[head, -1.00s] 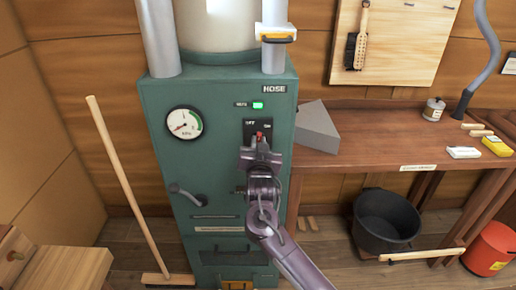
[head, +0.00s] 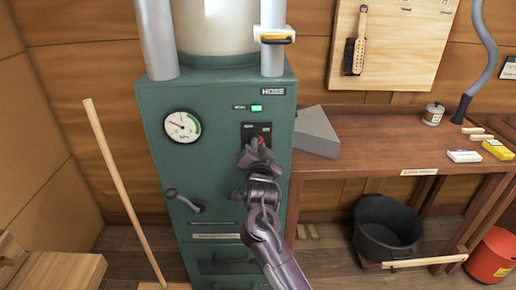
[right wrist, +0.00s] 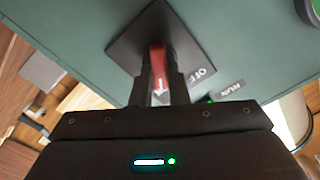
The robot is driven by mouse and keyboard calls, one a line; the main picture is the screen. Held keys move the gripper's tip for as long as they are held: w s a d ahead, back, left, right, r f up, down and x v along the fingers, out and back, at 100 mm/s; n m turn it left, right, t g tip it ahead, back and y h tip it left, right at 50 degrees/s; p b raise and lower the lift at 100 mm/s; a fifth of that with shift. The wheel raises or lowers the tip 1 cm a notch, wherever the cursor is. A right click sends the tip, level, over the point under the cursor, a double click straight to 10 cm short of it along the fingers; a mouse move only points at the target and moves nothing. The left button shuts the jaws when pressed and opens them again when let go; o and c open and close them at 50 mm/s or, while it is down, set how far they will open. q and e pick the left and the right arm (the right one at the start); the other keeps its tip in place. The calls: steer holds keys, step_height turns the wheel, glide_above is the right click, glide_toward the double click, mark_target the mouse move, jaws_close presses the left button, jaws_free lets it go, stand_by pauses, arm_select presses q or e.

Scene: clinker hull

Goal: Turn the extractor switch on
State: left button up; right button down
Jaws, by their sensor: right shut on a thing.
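The extractor switch is a red lever (head: 262,141) on a black plate (head: 256,129) with lettering, on the front of the green extractor cabinet (head: 155,120). My right gripper (head: 258,150) is at the plate and shut on the lever, covering its lower part. In the right wrist view the red lever (right wrist: 157,58) stands between the two fingers of my right gripper (right wrist: 161,82), against the black plate (right wrist: 190,45). The word OFF shows on the plate beside it. Which position the lever rests in is hard to tell. My left gripper is not in view.
A green lamp (head: 257,107) is lit above the plate. A gauge (head: 182,126) and a crank handle (head: 184,201) are on the cabinet's left side. A grey wedge block (head: 316,132) sits on the bench (head: 380,150) to the right. A broom handle (head: 122,190) leans at left.

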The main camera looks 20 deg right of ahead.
steer(key=c, duration=1.4)
jaws_free()
steer(key=b+v, duration=0.1)
steer(key=v, duration=0.6)
steer(key=shift+s, duration=0.4)
steer(key=shift+a, duration=0.1)
